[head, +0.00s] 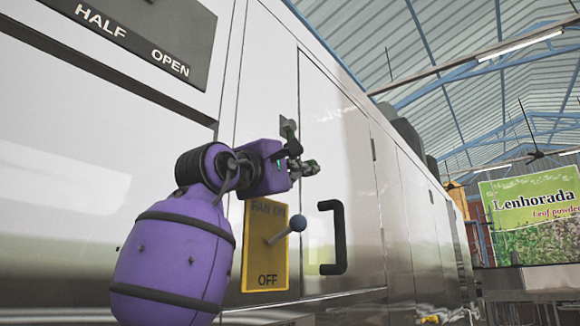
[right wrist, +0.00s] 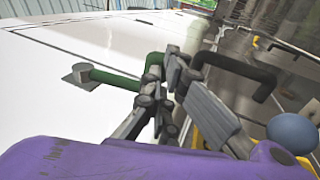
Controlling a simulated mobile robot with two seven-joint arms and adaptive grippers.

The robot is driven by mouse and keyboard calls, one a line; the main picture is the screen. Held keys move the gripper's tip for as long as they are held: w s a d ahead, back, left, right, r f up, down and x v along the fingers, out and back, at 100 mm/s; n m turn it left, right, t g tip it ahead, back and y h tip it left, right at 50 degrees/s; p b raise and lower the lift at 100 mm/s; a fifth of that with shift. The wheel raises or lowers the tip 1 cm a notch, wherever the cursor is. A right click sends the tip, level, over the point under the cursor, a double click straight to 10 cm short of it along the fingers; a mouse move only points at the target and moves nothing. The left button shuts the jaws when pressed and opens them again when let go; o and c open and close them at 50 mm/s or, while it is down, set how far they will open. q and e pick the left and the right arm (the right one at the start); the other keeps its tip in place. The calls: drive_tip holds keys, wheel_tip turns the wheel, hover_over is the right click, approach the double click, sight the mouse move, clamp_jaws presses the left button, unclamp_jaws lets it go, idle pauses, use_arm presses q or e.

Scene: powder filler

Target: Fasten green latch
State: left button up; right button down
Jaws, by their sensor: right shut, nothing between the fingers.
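The green latch (right wrist: 115,80) shows in the right wrist view as a dark green bar. It runs from a small metal mount (right wrist: 80,73) on the white panel and bends near my right gripper's fingers. In the head view the mount (head: 287,126) shows above the gripper, and most of the latch is hidden behind it. My right gripper (right wrist: 168,85) is shut and empty, its fingertips right at the bent end of the latch; I cannot tell if they touch. It also shows in the head view (head: 304,167), close to the cabinet front. My left gripper is not in view.
A black door handle (head: 338,237) is below and right of the gripper. A yellow FAN ON/OFF plate (head: 266,275) with a blue-knobbed lever (head: 298,223) is below it. A dark HALF/OPEN sign (head: 140,35) is at upper left. Shiny cabinet doors run to the right.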

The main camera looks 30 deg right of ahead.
drive_tip(key=shift+w+d, duration=0.15)
drive_tip(key=shift+d, duration=0.05)
drive_tip(key=shift+w+d+f, duration=0.1)
drive_tip(key=shift+w+d, duration=0.1)
drive_tip(key=shift+d, duration=0.25)
drive_tip(key=shift+w+d+f, duration=0.1)
drive_tip(key=shift+w+d, duration=0.05)
drive_tip(key=shift+d, duration=0.25)
